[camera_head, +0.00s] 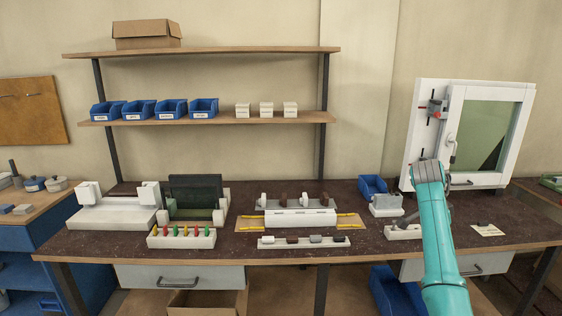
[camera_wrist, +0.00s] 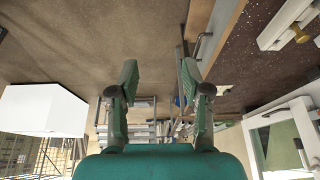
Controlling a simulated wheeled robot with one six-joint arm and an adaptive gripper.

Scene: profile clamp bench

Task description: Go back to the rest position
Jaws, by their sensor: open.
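My gripper (camera_wrist: 160,78) shows in the wrist view with its two green fingers spread apart and nothing between them. In the head view my teal arm rises in front of the right part of the bench; its fingers cannot be made out there. The dark bench (camera_head: 370,249) lies behind the arm. In the wrist view, part of the bench top (camera_wrist: 262,72) shows at the upper right, beside the fingers and apart from them.
A white window frame (camera_head: 413,128) with red and black clamp parts stands behind the arm. A blue bin (camera_head: 373,186), white fixtures and a long white clamp block (camera_head: 300,218) stand on the bench. Two shelves hang at the back left. In the wrist view, a white box (camera_wrist: 42,110) shows left.

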